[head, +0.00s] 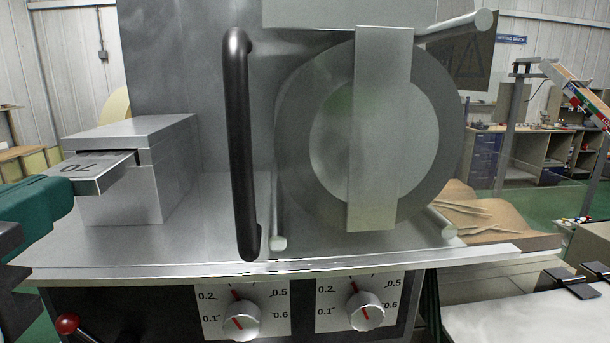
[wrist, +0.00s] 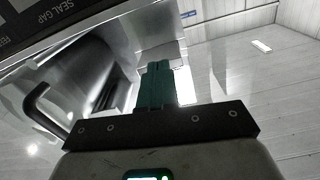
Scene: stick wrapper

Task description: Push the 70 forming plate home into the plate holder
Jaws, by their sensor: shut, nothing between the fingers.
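The 70 forming plate (head: 98,171) is a flat metal plate with a dark 70 on its top, which reads upside down in the head view. Its far part is inside the slot of the plate holder (head: 124,190), a metal box at the left of the machine deck. Its near end sticks out to the left. My gripper (head: 66,192) has teal fingers, shut and empty, close by the plate's outer end. I cannot tell whether they touch it. The shut fingers also show in the wrist view (wrist: 157,84), where I cannot make out the plate clearly.
A black upright handle (head: 241,145) and a round metal disc (head: 432,130) stand right of the holder. Two dials (head: 241,322) (head: 365,311) sit on the front panel below the deck. The deck between holder and handle is clear.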

